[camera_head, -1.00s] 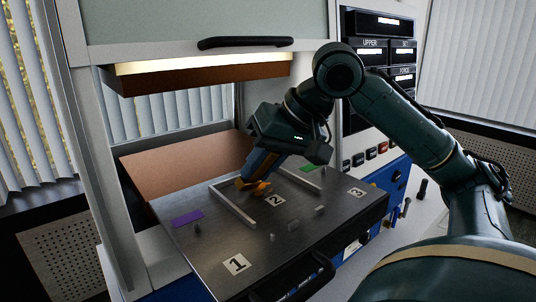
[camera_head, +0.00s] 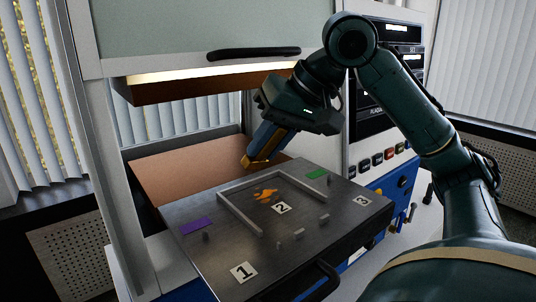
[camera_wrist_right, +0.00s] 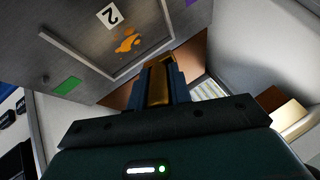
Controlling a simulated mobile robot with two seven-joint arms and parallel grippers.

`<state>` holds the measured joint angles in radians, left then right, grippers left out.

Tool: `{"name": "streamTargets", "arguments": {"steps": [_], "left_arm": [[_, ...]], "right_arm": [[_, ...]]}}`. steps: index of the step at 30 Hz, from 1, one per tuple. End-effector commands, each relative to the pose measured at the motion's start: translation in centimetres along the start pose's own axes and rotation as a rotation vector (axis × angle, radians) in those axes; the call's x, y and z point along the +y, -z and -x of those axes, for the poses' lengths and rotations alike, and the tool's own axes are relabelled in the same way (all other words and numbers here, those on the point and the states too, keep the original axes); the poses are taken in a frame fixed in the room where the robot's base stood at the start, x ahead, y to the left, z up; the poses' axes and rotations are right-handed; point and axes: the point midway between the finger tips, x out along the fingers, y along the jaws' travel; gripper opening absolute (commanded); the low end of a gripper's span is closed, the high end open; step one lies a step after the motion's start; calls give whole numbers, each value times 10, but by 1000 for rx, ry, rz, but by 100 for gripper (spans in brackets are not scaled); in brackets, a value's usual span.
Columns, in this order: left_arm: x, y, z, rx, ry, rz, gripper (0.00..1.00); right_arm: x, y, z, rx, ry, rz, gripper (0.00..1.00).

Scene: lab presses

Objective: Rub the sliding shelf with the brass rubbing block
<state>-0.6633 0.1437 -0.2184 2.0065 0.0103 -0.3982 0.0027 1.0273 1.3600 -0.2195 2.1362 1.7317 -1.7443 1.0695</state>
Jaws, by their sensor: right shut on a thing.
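The sliding shelf (camera_head: 215,262) is a grey metal plate pulled out of the press, with marks 1, 2 and 3 on it. An orange-brown patch (camera_head: 265,194) lies inside a low metal frame (camera_head: 238,212) near mark 2; it also shows in the right wrist view (camera_wrist_right: 127,41). My right gripper (camera_head: 265,148) is shut on the brass rubbing block (camera_head: 256,162) and holds it above the back part of the shelf, apart from it. The block also shows between the fingers in the right wrist view (camera_wrist_right: 158,80). My left gripper is not in view.
Small pegs (camera_head: 299,233) stand on the shelf's front half. Purple (camera_head: 197,226) and green (camera_head: 317,174) patches lie near its sides. The raised door (camera_head: 205,30) and upper plate (camera_head: 190,84) are above and behind.

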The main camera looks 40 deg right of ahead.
Motion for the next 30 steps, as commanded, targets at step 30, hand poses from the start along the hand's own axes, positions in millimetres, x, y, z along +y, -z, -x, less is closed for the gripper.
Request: {"name": "streamTargets", "arguments": {"steps": [30], "left_arm": [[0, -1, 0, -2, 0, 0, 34]], "right_arm": [[-14, 15, 31, 0, -1, 0, 0]]}}
